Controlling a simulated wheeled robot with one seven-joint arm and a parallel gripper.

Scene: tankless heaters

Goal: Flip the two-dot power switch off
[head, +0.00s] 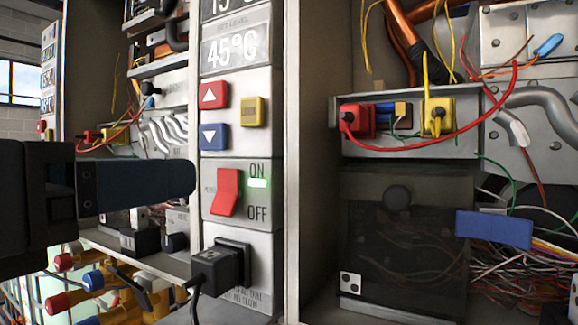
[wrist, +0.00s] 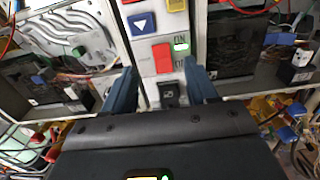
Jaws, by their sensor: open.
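A red rocker power switch (head: 225,192) is on a grey control panel, beside ON and OFF lettering. A green light (head: 257,183) glows by ON. A white label with two dots (head: 350,282) is on the dark box to the right of this panel. My gripper (head: 188,178) is left of the switch in the head view, with one dark blue finger showing. In the wrist view my gripper (wrist: 163,84) is open and empty. The red switch (wrist: 162,57) shows between and just beyond its fingertips, and I cannot tell whether they touch the panel.
Open cabinets with loose wires (head: 515,262) flank the panel. Coloured valve handles (head: 93,281) are at lower left.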

